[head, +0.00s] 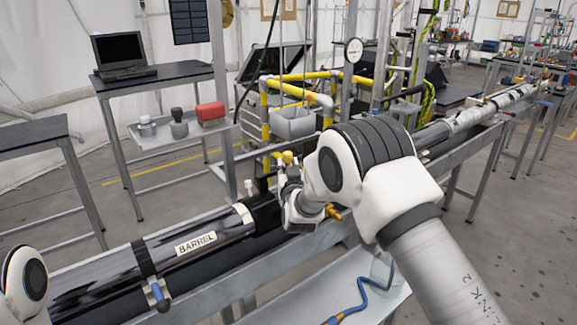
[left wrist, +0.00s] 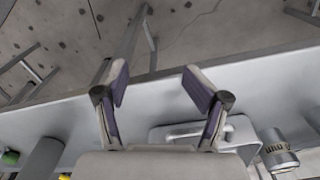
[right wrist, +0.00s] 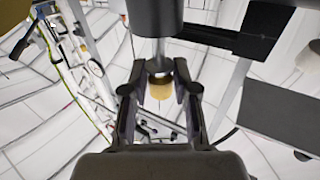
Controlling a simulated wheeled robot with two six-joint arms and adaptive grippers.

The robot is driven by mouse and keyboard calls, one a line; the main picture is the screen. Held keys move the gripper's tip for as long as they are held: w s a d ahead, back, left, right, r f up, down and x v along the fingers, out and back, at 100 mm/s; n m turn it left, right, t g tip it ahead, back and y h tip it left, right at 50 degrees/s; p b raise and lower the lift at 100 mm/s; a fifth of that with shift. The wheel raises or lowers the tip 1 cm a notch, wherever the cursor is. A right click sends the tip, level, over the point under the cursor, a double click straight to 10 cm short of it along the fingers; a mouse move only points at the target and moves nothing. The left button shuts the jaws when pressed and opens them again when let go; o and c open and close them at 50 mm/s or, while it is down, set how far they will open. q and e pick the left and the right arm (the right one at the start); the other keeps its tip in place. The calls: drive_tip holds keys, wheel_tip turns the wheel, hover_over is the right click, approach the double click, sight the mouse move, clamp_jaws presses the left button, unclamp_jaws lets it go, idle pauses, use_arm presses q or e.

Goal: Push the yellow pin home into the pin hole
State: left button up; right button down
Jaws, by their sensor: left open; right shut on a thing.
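The yellow pin (right wrist: 160,88) shows in the right wrist view between the fingertips of my right gripper (right wrist: 158,96). My right gripper is shut on its yellow head, and a grey shank runs from the head to a dark cylinder. In the head view a yellow knob (head: 288,157), which looks like the pin's head, shows at the tip of my right gripper (head: 287,172), beside the dark end of the barrel (head: 200,236). The pin hole is hidden, so I cannot tell how deep the pin sits. My left gripper (left wrist: 155,82) is open and empty.
Behind the barrel stand yellow pipework (head: 300,76) and a grey box (head: 294,122). A small shelf (head: 165,138) holds a red block (head: 210,113). A blue hose (head: 350,308) lies on the lower tray.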

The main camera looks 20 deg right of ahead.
drive_tip(key=shift+f+b, duration=0.35)
drive_tip(key=shift+f, duration=0.35)
drive_tip(key=shift+f+b, duration=0.7)
drive_tip(key=shift+f, duration=0.15)
drive_tip(key=shift+f, duration=0.25)
drive_tip(key=c, duration=1)
unclamp_jaws()
drive_tip(key=shift+c, duration=0.2)
drive_tip(key=shift+o, duration=1.2)
drive_tip(key=shift+s+d, duration=0.1)
drive_tip(key=shift+d, duration=0.05)
drive_tip(key=shift+f, duration=0.1)
